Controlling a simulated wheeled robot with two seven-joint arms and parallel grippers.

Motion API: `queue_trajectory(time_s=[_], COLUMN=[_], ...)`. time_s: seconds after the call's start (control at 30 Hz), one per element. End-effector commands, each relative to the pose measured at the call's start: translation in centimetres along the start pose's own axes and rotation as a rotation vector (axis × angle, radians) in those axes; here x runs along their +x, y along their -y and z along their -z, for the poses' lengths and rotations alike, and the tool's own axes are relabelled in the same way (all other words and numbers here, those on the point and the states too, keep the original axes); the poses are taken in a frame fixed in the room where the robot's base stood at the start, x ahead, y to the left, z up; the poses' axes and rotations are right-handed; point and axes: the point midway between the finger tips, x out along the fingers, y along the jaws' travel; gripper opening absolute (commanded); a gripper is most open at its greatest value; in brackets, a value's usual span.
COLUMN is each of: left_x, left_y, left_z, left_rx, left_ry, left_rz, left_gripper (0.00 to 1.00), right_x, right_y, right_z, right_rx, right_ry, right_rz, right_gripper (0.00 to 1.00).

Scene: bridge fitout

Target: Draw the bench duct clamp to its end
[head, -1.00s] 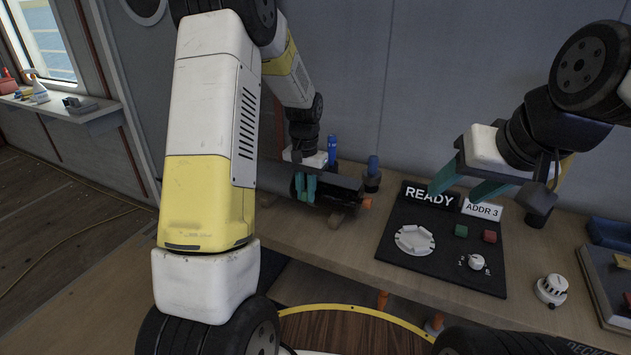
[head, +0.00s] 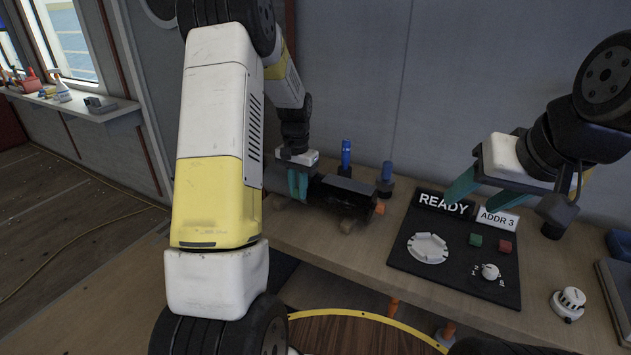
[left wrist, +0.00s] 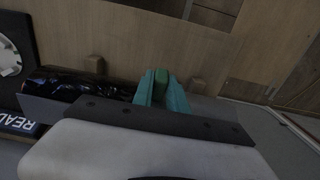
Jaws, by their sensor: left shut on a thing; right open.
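The bench duct (head: 345,191) lies along the back of the bench, with a black shiny sleeve towards its right end and an orange tip. In the left wrist view the black sleeve (left wrist: 75,86) lies to the left of my fingers. My left gripper (head: 298,190) is at the duct, left of the sleeve. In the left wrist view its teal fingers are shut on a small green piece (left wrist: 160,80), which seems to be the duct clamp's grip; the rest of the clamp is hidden. My right gripper (head: 465,200) is open and empty above the READY board.
The black READY board (head: 460,265) holds a white ring, green and red buttons and a knob. Two blue-topped posts (head: 346,155) stand behind the duct. A white dial (head: 568,304) sits at right.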

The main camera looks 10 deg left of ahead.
Motion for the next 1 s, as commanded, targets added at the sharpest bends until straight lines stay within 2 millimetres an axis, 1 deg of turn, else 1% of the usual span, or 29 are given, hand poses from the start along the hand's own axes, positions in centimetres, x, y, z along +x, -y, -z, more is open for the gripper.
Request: queue_trajectory(time_s=[0.03, 0.07, 0.1, 0.17, 0.2, 0.47, 0.57, 0.67, 0.9, 1.0], left_x=[-0.2, -0.2, -0.2, -0.2, -0.2, -0.1, -0.5, -1.6, -5.8, -7.0], left_y=[0.6, 0.6, 0.7, 0.7, 0.6, 0.4, 0.4, 0.4, 0.4, 0.4], left_z=[0.1, 0.1, 0.1, 0.1, 0.1, 0.1, 0.1, 0.1, 0.1, 0.1], left_rx=[-0.003, -0.003, -0.004, -0.005, -0.005, -0.003, -0.003, -0.003, -0.003, -0.003], left_ry=[-0.007, -0.007, -0.007, -0.008, -0.007, -0.004, -0.005, -0.008, -0.009, -0.007], left_rz=[0.009, 0.009, 0.010, 0.010, 0.010, 0.006, 0.006, 0.007, 0.008, 0.008], left_gripper=[0.00, 0.00, 0.20, 0.32, 0.40, 0.40, 0.40, 0.40, 0.40, 0.40], right_x=[0.0, 0.0, 0.0, 0.0, 0.0, 0.0, 0.0, 0.0, 0.0, 0.0], right_y=[0.0, 0.0, 0.0, 0.0, 0.0, 0.0, 0.0, 0.0, 0.0, 0.0], right_z=[0.0, 0.0, 0.0, 0.0, 0.0, 0.0, 0.0, 0.0, 0.0, 0.0], right_rx=[0.000, 0.000, 0.000, 0.000, 0.000, 0.000, 0.000, 0.000, 0.000, 0.000], right_ry=[0.000, 0.000, 0.000, 0.000, 0.000, 0.000, 0.000, 0.000, 0.000, 0.000], right_rz=[0.000, 0.000, 0.000, 0.000, 0.000, 0.000, 0.000, 0.000, 0.000, 0.000], right_gripper=[0.54, 0.54, 0.54, 0.54, 0.54, 0.54, 0.54, 0.54, 0.54, 0.54])
